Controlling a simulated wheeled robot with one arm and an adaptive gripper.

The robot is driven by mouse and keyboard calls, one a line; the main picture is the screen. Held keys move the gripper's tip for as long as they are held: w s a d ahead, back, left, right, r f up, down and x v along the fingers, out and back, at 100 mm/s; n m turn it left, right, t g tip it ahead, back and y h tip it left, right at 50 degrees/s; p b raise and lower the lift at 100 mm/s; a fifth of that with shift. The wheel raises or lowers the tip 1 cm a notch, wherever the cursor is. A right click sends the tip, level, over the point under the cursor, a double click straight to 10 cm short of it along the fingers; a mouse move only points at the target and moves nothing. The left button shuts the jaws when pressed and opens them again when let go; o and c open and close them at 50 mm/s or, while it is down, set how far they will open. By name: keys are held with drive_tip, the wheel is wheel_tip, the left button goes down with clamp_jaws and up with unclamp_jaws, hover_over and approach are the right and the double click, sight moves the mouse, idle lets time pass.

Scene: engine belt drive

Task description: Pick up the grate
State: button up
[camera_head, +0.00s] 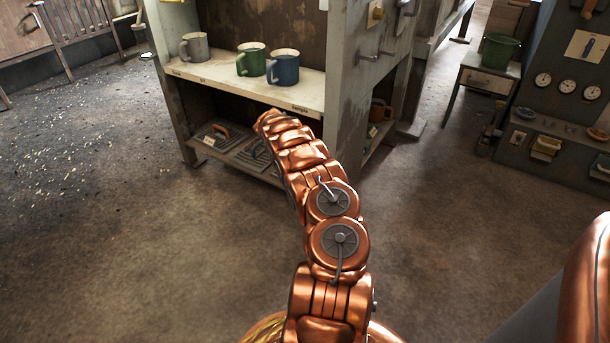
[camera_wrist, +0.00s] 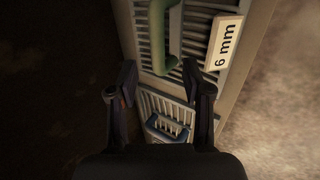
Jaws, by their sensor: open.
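In the wrist view my gripper (camera_wrist: 164,88) is open, with its two dark fingers apart and nothing between the tips. Past the fingertips lies a slatted grate with a green handle (camera_wrist: 165,38). Between the fingers, lower in the view, is a smaller-looking grate with a blue handle (camera_wrist: 167,129). In the head view a grate with an orange-brown handle (camera_head: 219,132) lies at the left of the low shelf, and a dark handle (camera_head: 257,149) shows beside it. My arm hides the gripper and part of that shelf there. Which grate is meant, I cannot tell.
A tag reading 6 mm (camera_wrist: 224,44) is beside the green-handled grate. Above the low shelf, a pale board (camera_head: 215,84) holds a grey mug (camera_head: 195,47), a green mug (camera_head: 250,60) and a blue mug (camera_head: 285,67). The unit's upright panel (camera_head: 345,95) stands right of them. Floor in front is clear.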

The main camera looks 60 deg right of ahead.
drive_tip(key=shift+b+x, duration=1.85)
drive_tip(key=shift+x, duration=1.1)
drive_tip(key=shift+d+r, duration=0.1)
drive_tip(key=shift+d, duration=0.05)
drive_tip(key=shift+c, duration=0.2)
clamp_jaws()
